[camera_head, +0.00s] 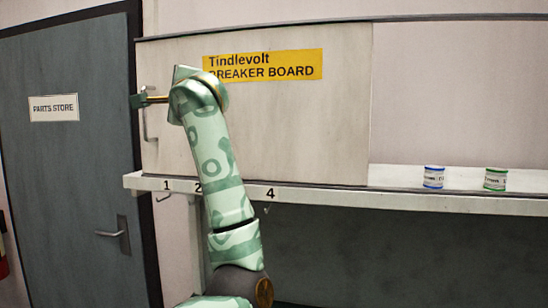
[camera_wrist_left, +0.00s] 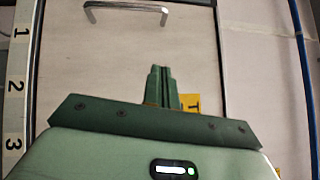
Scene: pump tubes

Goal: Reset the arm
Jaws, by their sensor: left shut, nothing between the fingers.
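My left arm rises through the middle of the head view, patterned in pale green. My left gripper (camera_head: 138,100) points left, in front of the left edge of the pale breaker board panel (camera_head: 300,130). In the left wrist view the gripper's fingers (camera_wrist_left: 161,70) are together with nothing between them. A metal handle (camera_wrist_left: 126,10) on the panel shows beyond the fingertips, apart from them in that picture. The handle (camera_head: 147,125) also shows in the head view, just below the gripper. My right gripper is in neither view.
A white shelf (camera_head: 450,201) numbered 1, 2 and 4 runs below the panel; my arm covers part of it. A blue-banded tin (camera_head: 433,177) and a green-banded tin (camera_head: 495,179) stand on its right. A grey door (camera_head: 70,160) is at left.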

